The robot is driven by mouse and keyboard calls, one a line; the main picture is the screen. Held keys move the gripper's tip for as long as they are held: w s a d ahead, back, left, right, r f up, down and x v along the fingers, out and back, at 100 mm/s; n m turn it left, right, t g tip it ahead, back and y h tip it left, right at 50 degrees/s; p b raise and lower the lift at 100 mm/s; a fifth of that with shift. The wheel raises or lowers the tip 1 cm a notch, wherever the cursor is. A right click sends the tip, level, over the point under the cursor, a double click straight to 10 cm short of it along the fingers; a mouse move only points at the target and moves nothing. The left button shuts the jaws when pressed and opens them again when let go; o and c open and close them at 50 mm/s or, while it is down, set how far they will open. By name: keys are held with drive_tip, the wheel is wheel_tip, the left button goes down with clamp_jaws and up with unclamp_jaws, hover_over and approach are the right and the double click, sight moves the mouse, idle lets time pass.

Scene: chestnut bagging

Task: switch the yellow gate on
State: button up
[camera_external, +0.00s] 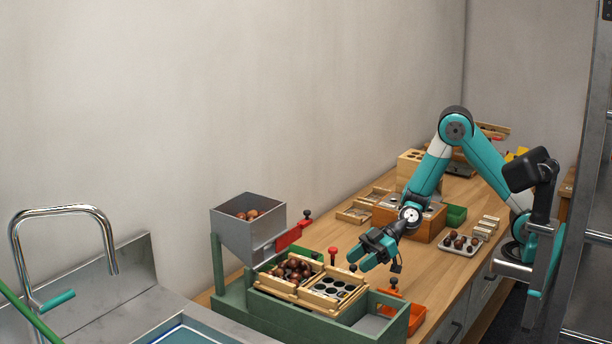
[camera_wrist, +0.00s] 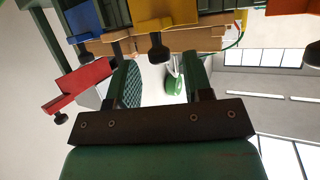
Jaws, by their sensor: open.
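The yellow gate (camera_wrist: 161,14) shows at the top of the wrist view, a flat yellow piece with a dark knob hanging below it. My gripper (camera_wrist: 160,62) is open in that view, its two fingers apart with the knob in line with the gap between them. Nothing is held. In the external view my gripper (camera_external: 366,255) points down and left above the green stand. I cannot pick out the yellow gate there with certainty. The switch position of the gate cannot be told.
A red gate (camera_wrist: 80,84) and a blue gate (camera_wrist: 85,20) are beside the yellow one. A grey hopper (camera_external: 247,222) with chestnuts stands left of the gripper, with a wooden tray (camera_external: 277,290) of chestnuts below.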

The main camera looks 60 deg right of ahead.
drive_tip(key=b+v, duration=0.6)
drive_tip(key=v, duration=1.1)
drive_tip(key=shift+s+f, duration=0.1)
drive_tip(key=s+d+f+m+g+h, duration=0.1)
drive_tip(key=s+f+m+g+h, duration=0.2)
drive_tip(key=s, duration=0.4)
drive_tip(key=s+d+m+g+h, duration=0.2)
drive_tip(key=s+m+h, duration=0.1)
drive_tip(key=s+h, duration=0.25)
wheel_tip(320, 180, up, 15)
drive_tip(key=s+p, duration=0.1)
drive_tip(key=p, duration=1.4)
drive_tip(key=shift+d+f+m, duration=0.15)
drive_tip(key=shift+f+m, duration=0.05)
drive_tip(key=shift+m, duration=0.1)
